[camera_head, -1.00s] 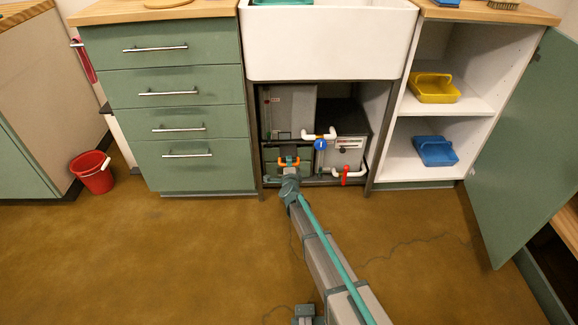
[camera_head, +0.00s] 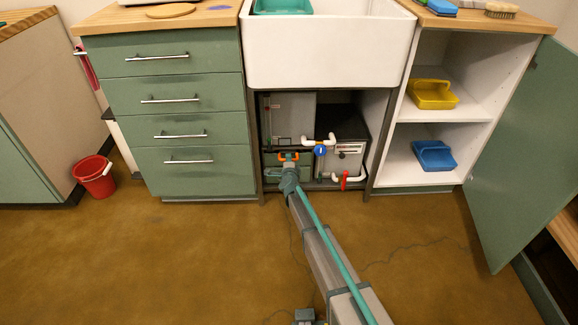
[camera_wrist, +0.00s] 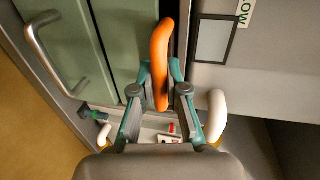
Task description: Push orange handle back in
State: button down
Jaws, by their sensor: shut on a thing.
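The orange handle (camera_head: 288,156) is in the open bay under the sink, in front of the green box at the lower left. In the wrist view the orange handle (camera_wrist: 161,45) is a curved bar running between my fingertips. My gripper (camera_wrist: 160,72) is shut on it, with one teal finger on each side. In the head view my gripper (camera_head: 288,168) is at the handle, and my arm comes in from below. My wrist hides part of the green box's front.
A blue valve (camera_head: 320,150) on white pipe and a red valve lever (camera_head: 344,180) are just right of my gripper. The bay has dark frame posts on both sides. The white sink (camera_head: 330,55) hangs above.

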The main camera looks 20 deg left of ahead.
jog(key=shift+w+a, duration=0.2)
jog(key=shift+w, duration=0.15)
jog(key=c, duration=1.2)
grip_release()
jog(key=shift+s+d, duration=0.1)
jog(key=v, duration=1.1)
jog(key=shift+s+d+r, duration=0.1)
jog(key=shift+s+r, duration=0.05)
jog(key=shift+s, duration=0.25)
